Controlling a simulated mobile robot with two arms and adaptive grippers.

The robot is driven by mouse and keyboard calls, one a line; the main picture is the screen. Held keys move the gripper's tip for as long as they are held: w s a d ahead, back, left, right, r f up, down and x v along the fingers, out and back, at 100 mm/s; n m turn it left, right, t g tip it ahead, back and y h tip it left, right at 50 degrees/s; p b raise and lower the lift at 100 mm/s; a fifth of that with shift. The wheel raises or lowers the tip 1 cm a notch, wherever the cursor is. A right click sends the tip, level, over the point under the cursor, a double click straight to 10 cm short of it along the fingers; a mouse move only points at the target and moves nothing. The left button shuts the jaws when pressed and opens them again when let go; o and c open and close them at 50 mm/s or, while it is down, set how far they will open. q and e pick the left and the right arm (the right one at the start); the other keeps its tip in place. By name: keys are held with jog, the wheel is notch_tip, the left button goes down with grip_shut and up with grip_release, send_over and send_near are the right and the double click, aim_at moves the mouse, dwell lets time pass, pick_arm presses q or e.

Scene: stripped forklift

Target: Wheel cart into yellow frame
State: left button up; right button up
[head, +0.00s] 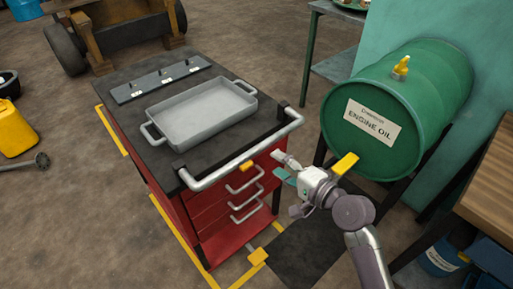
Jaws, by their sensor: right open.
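The red cart (222,202) has a dark top, several drawers with grey pulls and a pale handle bar (243,150) along its front edge. A grey tray (203,112) stands on top. Yellow frame lines (178,237) run on the floor along the cart's left side and past its front right corner. The cart stands beside the left line and hides much of the floor within; I cannot tell if it is fully inside. My right gripper (281,167) is open and empty, just right of the cart's front, below the handle bar; contact is unclear. My left gripper is not in view.
A green engine oil drum (398,108) stands on a dark stand close to the right of the cart. A wooden bench (492,175) is at the right edge. Brown floor is free left of the cart.

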aim_at(259, 152)
jog(key=x, duration=0.9)
jog(key=shift+w+a+f+p, duration=0.15)
jog(key=shift+w+a+p, duration=0.05)
jog(key=shift+w+p, duration=0.1)
jog(key=shift+c, duration=0.4)
grip_shut()
